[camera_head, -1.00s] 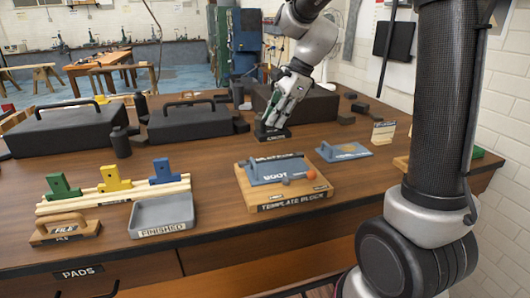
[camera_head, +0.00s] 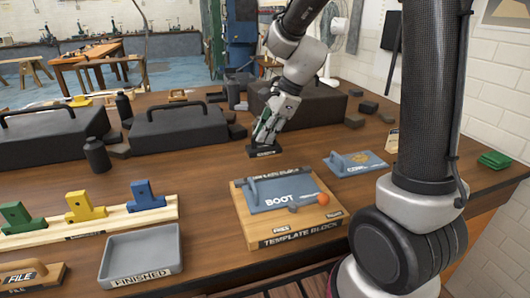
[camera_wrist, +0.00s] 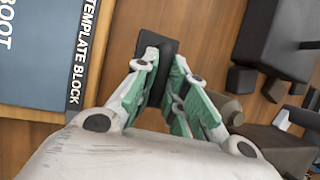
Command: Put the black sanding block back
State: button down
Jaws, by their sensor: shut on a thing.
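My gripper (camera_head: 264,139) is shut on the black sanding block (camera_head: 265,151), which sits low at the table surface behind the template block. I cannot tell if it touches the wood. In the wrist view, the block (camera_wrist: 156,48) shows as a dark plate with a raised grip between my green-padded fingers (camera_wrist: 160,88). The fingers hide part of it. The template block (camera_head: 299,234), a wooden base with a blue-grey BOOT plate (camera_head: 282,203), lies in front of the gripper. It also shows at the left of the wrist view (camera_wrist: 85,70).
Black cases (camera_head: 178,130) stand behind and left, another (camera_head: 320,105) behind right. A black bottle (camera_head: 97,156) stands left. A grey FINISHED tray (camera_head: 141,260), a clamp rack (camera_head: 90,228) and a FILE block (camera_head: 30,276) lie front left. A blue plate (camera_head: 355,162) lies right; green pads (camera_head: 495,160) lie far right.

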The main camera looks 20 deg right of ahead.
aim_at(267, 147)
jog(key=shift+f, duration=2.5)
jog(key=shift+f, duration=0.15)
jog(key=c, duration=1.5)
grip_release()
jog(key=shift+o, duration=0.2)
jog(key=v, duration=1.2)
jog(key=s+d+r+n+h, duration=0.1)
jog(key=s+d+n, duration=0.2)
jog(key=s+n, duration=0.3)
jog(key=s+d+r+n+t+h, duration=0.1)
jog(key=s+d+n+h, duration=0.1)
jog(key=s+n, duration=0.3)
jog(key=s+d+r+n+t+h, duration=0.1)
jog(key=s+d+n, duration=0.3)
jog(key=s, duration=0.6)
jog(key=shift+s+d+r+n+h, duration=0.3)
jog(key=shift+r+n, duration=0.2)
jog(key=shift+n, duration=0.8)
